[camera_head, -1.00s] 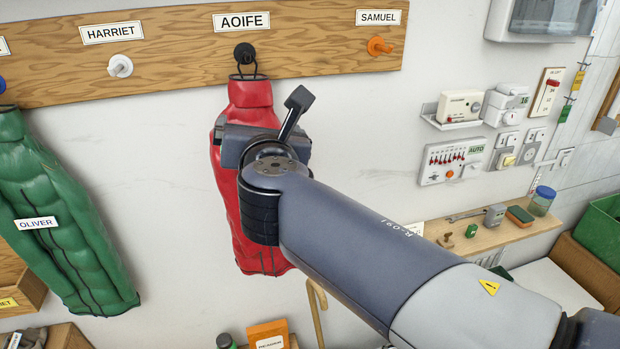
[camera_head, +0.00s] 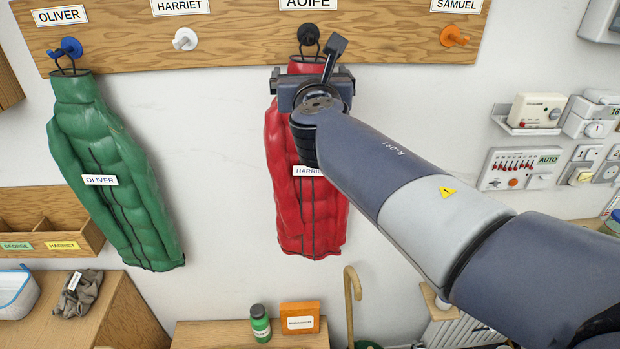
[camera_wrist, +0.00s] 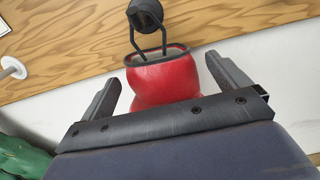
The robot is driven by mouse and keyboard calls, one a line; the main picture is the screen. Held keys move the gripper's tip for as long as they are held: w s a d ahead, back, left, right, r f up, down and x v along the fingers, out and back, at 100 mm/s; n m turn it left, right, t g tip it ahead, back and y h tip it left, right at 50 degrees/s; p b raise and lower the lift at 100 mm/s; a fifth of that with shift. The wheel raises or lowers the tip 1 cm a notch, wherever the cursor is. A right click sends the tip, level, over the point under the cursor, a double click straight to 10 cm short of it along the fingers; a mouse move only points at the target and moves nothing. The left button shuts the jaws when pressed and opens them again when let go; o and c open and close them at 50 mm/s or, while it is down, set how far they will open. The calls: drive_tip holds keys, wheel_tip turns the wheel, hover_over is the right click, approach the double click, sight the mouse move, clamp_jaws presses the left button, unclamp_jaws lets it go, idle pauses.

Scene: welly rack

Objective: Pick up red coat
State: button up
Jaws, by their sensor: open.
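The red coat (camera_head: 312,215) hangs by a loop from the dark peg (camera_head: 308,34) under the AOIFE label. A white tag on its chest reads HARRI, the rest hidden by my arm. My gripper (camera_head: 311,82) is at the coat's upper part, just below the peg, and covers part of it. In the wrist view my gripper (camera_wrist: 168,90) is open, with one finger on each side of the coat's red neck (camera_wrist: 160,78). A gap shows beside each finger. The loop and dark peg (camera_wrist: 145,14) are just above.
A green coat (camera_head: 112,170) tagged OLIVER hangs left on the blue peg. The white HARRIET peg (camera_head: 185,39) and orange SAMUEL peg (camera_head: 454,37) are bare. Below are a green bottle (camera_head: 260,323), an orange box (camera_head: 300,318) and a cane (camera_head: 350,300). Switches are at right.

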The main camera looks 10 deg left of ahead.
drive_tip(key=shift+x, duration=1.3)
drive_tip(key=shift+c, duration=0.3)
drive_tip(key=c, duration=1.6)
drive_tip(key=shift+c, duration=0.5)
drive_tip(key=shift+r, duration=0.2)
